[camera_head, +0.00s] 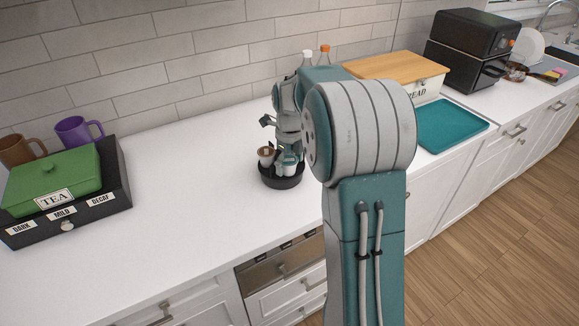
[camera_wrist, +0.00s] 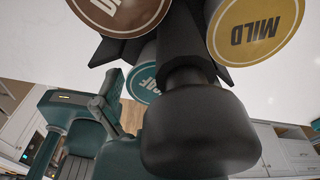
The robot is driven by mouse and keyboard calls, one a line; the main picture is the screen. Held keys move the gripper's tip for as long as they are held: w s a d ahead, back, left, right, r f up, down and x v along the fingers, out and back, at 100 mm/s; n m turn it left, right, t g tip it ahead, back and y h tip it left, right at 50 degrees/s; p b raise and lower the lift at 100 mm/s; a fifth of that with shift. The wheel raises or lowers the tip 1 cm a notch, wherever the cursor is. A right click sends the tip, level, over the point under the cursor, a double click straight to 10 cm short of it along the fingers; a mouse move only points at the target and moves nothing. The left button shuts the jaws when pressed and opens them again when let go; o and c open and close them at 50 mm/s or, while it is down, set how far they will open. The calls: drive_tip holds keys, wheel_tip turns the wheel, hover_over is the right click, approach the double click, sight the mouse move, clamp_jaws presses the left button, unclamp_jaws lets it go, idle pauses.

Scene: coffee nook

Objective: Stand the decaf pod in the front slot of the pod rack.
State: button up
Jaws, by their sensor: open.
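The pod rack (camera_head: 283,182) has a round dark base on the counter in the head view. A brown-lidded dark pod (camera_head: 266,153) stands on its left side. A teal decaf pod (camera_head: 290,160) is at the rack's near side, partly hidden by my arm. In the wrist view, the decaf pod (camera_wrist: 145,85) shows behind the black rack parts, between the dark pod (camera_wrist: 118,12) and the gold mild pod (camera_wrist: 255,30). I cannot tell if it is fully seated. My gripper (camera_head: 281,132) is open, just above the rack; its exact gap from the decaf pod is unclear.
A black drawer unit (camera_head: 75,220) with a green tea box (camera_head: 50,180) on it stands at left, mugs behind. Bottles, a bread box (camera_head: 425,82) and a teal tray (camera_head: 452,125) are to the right. The counter (camera_head: 185,165) left of the rack is clear.

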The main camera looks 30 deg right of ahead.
sight(290, 160)
wheel_tip(290, 160, up, 11)
drive_tip(key=shift+r, duration=0.1)
drive_tip(key=s+a+r+n+t, duration=0.3)
drive_tip(key=s+a+r+n, duration=0.2)
drive_tip(key=s+a+n, duration=0.7)
drive_tip(key=s+a+f+n+t, duration=0.1)
drive_tip(key=s+f+n, duration=0.1)
drive_tip(key=s+n, duration=0.4)
drive_tip(key=s+a+f+n+t, duration=0.1)
drive_tip(key=s+f+n, duration=0.2)
drive_tip(key=s+n, duration=0.4)
drive_tip(key=n, duration=0.7)
drive_tip(key=shift+s+a+f+t, duration=0.25)
drive_tip(key=shift+s+a+t, duration=0.05)
drive_tip(key=shift+a, duration=0.05)
